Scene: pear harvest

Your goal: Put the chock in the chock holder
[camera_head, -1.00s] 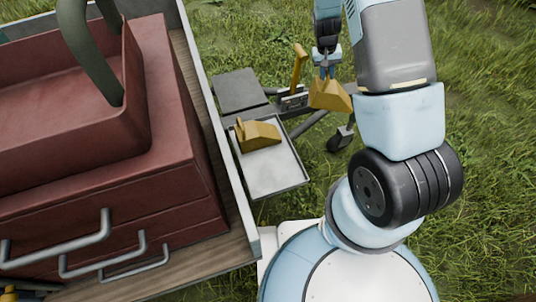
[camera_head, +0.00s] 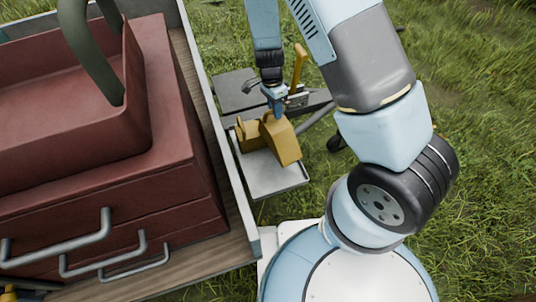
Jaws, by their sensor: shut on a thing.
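My gripper (camera_head: 274,106) is shut on a yellow wedge-shaped chock (camera_head: 281,138). The held chock is tilted, its thick end up at the fingers and its lower end pointing down and to the right. It hangs over the grey tray-like chock holder (camera_head: 272,186). A second yellow chock (camera_head: 246,134) sits in the holder at its left back, partly hidden behind the held one. I cannot tell whether the held chock touches the holder or the other chock.
A trailer side wall (camera_head: 222,130) with a red toolbox (camera_head: 110,150) stands close on the left. A yellow lever (camera_head: 298,68) rises just right of my gripper, and a dark plate (camera_head: 235,88) lies behind the holder. Grass on the right is open.

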